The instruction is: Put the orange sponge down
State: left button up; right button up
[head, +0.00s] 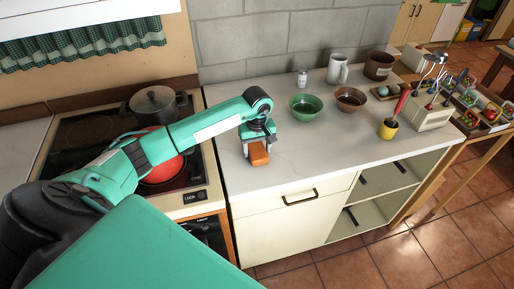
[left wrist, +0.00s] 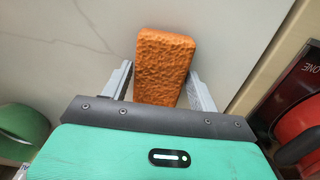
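The orange sponge (head: 259,157) is at the front part of the pale countertop (head: 300,170), just right of the stove. My left gripper (head: 257,143) points down over it. In the left wrist view the sponge (left wrist: 166,60) lies between the two grey fingers (left wrist: 160,75). A narrow gap shows beside the left finger and the right finger is very close to the sponge's edge, so the gripper looks slightly open around it. The sponge appears to rest on the counter. Its near end is hidden by the gripper body. My right gripper is out of view.
A green bowl (head: 306,107) and a brown bowl (head: 351,99) stand behind and right. A yellow cup (head: 388,129) and a utensil holder (head: 428,112) are farther right. The stove with a red pan (head: 162,168) is left. Counter right of the sponge is clear.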

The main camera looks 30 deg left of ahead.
aim_at(257, 150)
pick_arm(q)
jog(key=shift+o, duration=1)
jog(key=shift+r, duration=0.1)
jog(key=shift+r, duration=0.35)
notch_tip(257, 150, up, 12)
jog(key=b, duration=0.3)
jog(key=shift+f+b, duration=0.25)
jog(key=shift+b, duration=0.1)
